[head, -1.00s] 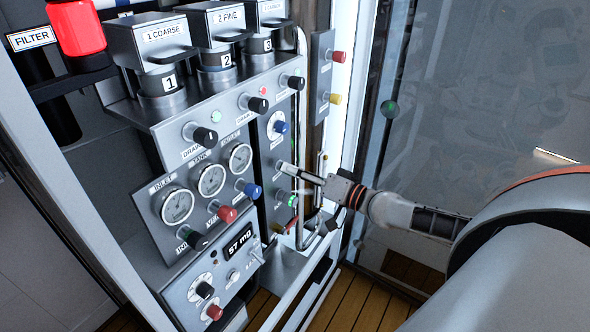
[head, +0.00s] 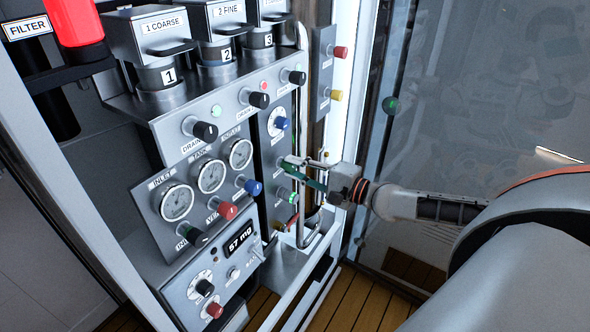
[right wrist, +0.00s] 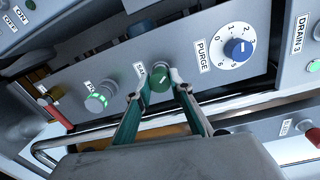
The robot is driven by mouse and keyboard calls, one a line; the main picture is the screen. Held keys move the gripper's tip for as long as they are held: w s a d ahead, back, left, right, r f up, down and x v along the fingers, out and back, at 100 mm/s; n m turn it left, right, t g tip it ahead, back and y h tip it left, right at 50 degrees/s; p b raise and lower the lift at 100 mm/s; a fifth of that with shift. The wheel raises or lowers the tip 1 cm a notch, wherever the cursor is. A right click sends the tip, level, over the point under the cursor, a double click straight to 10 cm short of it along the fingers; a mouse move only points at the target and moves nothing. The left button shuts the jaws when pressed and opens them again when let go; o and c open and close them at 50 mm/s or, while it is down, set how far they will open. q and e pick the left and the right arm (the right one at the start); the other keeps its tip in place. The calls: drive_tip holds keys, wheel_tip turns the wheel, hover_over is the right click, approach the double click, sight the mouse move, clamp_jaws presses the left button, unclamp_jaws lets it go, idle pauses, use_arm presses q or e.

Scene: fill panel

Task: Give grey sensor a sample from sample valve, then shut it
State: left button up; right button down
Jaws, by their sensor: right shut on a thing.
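The gripper is shut on this knob. In the head view my right gripper (head: 289,170) reaches the narrow panel from the right and covers most of the knob. A grey round fitting with a lit green ring (right wrist: 98,99) is on the same panel, left of the green knob in the wrist view. It also shows below my gripper in the head view (head: 285,194).
A blue PURGE dial (right wrist: 238,49) is close beside the green knob. A bent metal pipe (head: 301,130) runs beside the panel near my fingers. Gauges (head: 210,176), coloured knobs and a "57 mg" display (head: 239,239) are to the left. A glass pane stands at the right.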

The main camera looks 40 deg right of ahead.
drive_tip(key=m+b, duration=0.1)
drive_tip(key=m, duration=0.3)
drive_tip(key=shift+f+b, duration=0.2)
drive_tip(key=shift+b, duration=0.15)
drive_tip(key=shift+m+b, duration=0.4)
drive_tip(key=shift+m, duration=0.6)
drive_tip(key=shift+r+m, duration=0.1)
drive_tip(key=shift+m, duration=0.2)
use_arm(q)
drive_tip(key=shift+w+a+f, duration=0.25)
drive_tip(key=shift+f, duration=0.2)
drive_tip(key=shift+w+a+f, duration=0.2)
drive_tip(key=shift+f, duration=0.2)
drive_tip(key=shift+w, duration=0.1)
use_arm(e)
drive_tip(key=shift+m+y, duration=0.3)
